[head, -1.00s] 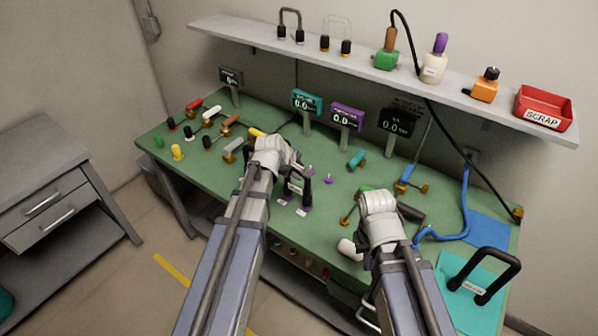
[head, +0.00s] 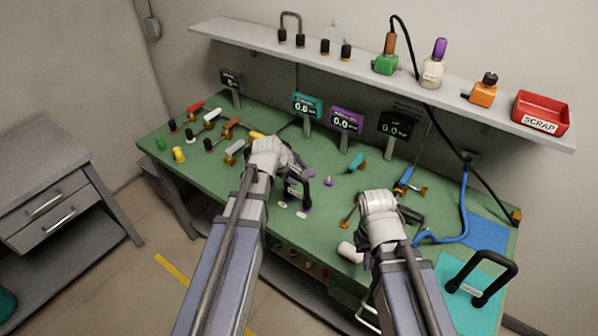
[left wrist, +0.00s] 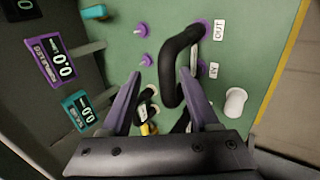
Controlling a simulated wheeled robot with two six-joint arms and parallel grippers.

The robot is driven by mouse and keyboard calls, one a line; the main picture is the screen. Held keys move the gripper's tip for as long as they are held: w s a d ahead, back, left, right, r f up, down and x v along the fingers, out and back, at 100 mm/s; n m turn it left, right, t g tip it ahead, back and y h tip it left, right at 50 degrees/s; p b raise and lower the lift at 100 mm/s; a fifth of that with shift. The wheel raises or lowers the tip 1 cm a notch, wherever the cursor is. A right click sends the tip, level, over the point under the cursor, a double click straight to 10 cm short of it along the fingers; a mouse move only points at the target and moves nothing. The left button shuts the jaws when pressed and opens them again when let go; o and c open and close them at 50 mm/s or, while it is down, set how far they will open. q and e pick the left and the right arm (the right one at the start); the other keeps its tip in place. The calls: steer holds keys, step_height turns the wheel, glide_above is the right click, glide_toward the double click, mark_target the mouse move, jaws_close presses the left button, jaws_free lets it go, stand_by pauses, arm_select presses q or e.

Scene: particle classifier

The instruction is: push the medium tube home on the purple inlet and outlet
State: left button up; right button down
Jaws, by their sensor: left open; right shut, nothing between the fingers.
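The medium tube, a black bent tube (left wrist: 168,78), stands at the purple fittings; it also shows in the head view (head: 307,190). Its upper end in the left wrist view meets the purple outlet (left wrist: 205,28) beside the OUT label. The other end and the purple inlet by the IN label (left wrist: 213,71) are partly hidden by a finger. My left gripper (left wrist: 158,80) is open, with its purple-grey fingers either side of the tube's near part; contact cannot be told. My right gripper (head: 412,215) is shut and empty over the right of the bench, partly hidden by its arm.
More purple fittings (left wrist: 145,60) stand on the green bench. Display posts, such as the purple one (head: 346,118), line its back. Small coloured fittings lie at the left. A blue hose (head: 465,205) and a teal mat with a black handle (head: 493,275) are at the right.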

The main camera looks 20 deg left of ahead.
arm_select(q)
steer(key=p+v, duration=0.3)
steer(key=v, duration=0.2)
steer(key=shift+s+r+p, duration=0.2)
steer(key=shift+r+p, duration=0.1)
steer(key=shift+p, duration=0.1)
steer(key=s+d+f+m+g+y, duration=0.1)
steer(key=s+d+m+g+y, duration=0.1)
steer(key=s+d+m, duration=0.5)
steer(key=s+d+f+m+g+y, duration=0.1)
steer(key=s+d+f+m+g, duration=0.1)
steer(key=s+d+m+g, duration=0.2)
steer(key=s+d+m, duration=0.3)
steer(key=s+m, duration=0.3)
steer(key=s, duration=0.2)
steer(key=shift+s+f+m+g+y, duration=0.3)
steer(key=shift+s+m+g+y, duration=0.1)
